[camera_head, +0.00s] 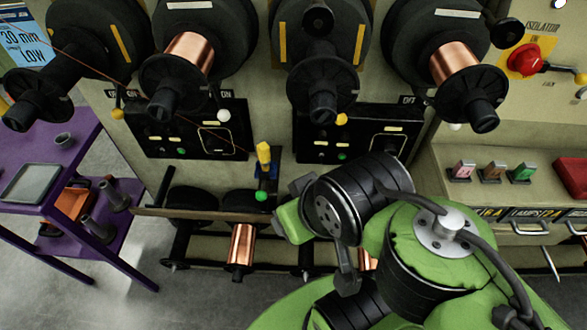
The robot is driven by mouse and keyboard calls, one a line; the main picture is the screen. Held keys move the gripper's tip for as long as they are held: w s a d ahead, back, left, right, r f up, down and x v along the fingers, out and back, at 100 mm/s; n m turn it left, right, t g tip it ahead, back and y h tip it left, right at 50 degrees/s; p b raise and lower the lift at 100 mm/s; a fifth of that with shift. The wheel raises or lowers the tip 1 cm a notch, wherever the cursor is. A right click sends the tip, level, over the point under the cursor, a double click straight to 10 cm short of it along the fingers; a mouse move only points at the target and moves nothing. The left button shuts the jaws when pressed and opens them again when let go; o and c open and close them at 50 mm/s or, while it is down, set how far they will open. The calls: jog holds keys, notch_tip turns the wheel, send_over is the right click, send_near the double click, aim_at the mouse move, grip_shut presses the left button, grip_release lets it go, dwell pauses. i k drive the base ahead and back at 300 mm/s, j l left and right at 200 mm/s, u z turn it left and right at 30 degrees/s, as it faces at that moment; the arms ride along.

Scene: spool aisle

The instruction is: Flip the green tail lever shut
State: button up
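Two green-tipped parts show, and I cannot tell for certain which is the green tail lever. One is a green ball knob (261,196) below a blue post with a yellow top (264,155), at the middle of the machine front. The other is a small block with a green face (521,172), at the right end of a row of three on the ledge. At this size I cannot tell whether either is open or shut. My green and black arm fills the lower middle right. I make out no gripper fingers. The green knob is just left of my arm's nearest part.
Large black spools, some with copper wire (188,58), jut out above. A lower rack (190,252) holds more spools. A purple table (55,160) stands at left and a red box (572,176) at far right. Grey floor shows at lower left.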

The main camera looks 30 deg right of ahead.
aim_at(262, 196)
jog(key=j+u, duration=0.5)
jog(key=i+j+u, duration=0.1)
jog(key=j+u, duration=0.25)
jog(key=u, duration=0.15)
jog(key=i+j+u, duration=0.15)
jog(key=j+u, duration=0.35)
jog(key=l, duration=0.1)
